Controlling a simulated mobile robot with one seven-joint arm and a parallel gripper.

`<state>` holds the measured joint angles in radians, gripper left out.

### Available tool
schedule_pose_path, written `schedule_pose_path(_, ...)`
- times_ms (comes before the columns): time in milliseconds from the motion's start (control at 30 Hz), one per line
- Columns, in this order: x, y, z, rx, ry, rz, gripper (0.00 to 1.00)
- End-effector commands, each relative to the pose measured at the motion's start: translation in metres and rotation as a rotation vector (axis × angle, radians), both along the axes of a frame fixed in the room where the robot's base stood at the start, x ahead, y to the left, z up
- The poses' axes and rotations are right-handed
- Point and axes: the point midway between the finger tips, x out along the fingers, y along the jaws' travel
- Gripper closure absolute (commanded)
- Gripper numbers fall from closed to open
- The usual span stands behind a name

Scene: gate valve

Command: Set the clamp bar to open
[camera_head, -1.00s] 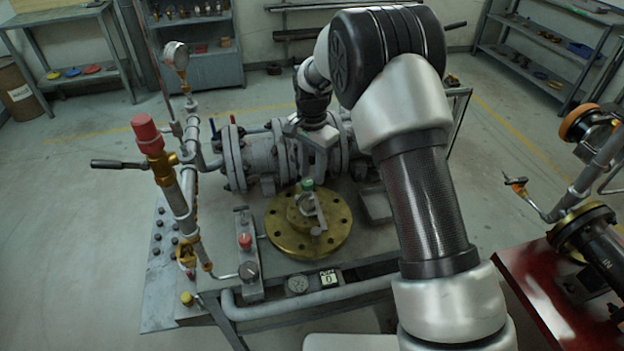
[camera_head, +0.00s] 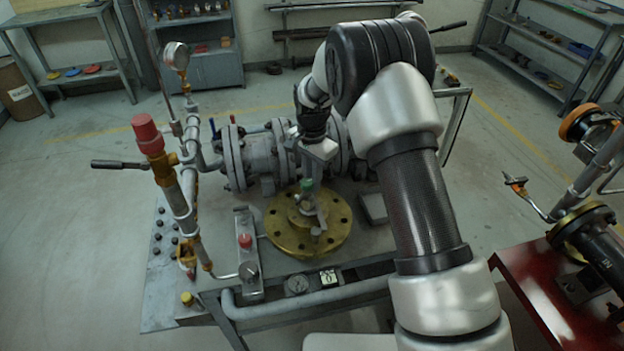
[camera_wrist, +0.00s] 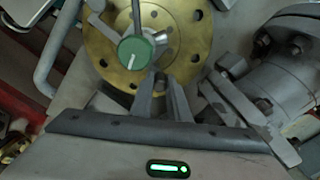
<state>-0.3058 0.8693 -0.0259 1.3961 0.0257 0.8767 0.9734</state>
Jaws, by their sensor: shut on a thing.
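A round brass flange (camera_head: 285,236) lies on the bench, with a ring of holes around its rim. A green knob (camera_head: 307,185) stands over it; in the wrist view this knob (camera_wrist: 134,48) has a white pointer mark. The grey clamp bar (camera_head: 318,229) reaches over the flange toward its front edge. My gripper (camera_head: 318,190) points down beside the green knob. In the wrist view its two fingers (camera_wrist: 163,82) are close together just below the knob, shut on the bar. The gripped part is mostly hidden between the fingers.
A grey flanged valve body (camera_head: 258,155) stands just behind the flange. A vertical pipe with a red cap (camera_head: 147,132) rises at left. A small block with a red button (camera_head: 245,240) is left of the flange. A red bench (camera_head: 535,300) stands at right.

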Motion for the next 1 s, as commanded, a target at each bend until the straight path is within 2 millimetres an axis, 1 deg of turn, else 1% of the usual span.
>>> schedule_pose_path(167, 0.0, -0.002, 0.0, 0.0, 0.0, -0.012, 1.0)
schedule_pose_path(367, 0.001, -0.012, 0.0, 0.001, -0.001, -0.08, 1.0)
schedule_pose_path(467, 0.001, -0.02, 0.0, 0.0, -0.001, -0.141, 1.0)
schedule_pose_path(667, -0.002, -0.045, 0.0, -0.001, -0.001, -0.311, 1.0)
schedule_pose_path(867, -0.01, -0.07, 0.001, 0.0, -0.001, -0.5, 1.0)
schedule_pose_path(1000, -0.018, -0.087, 0.001, -0.001, 0.001, -0.627, 1.0)
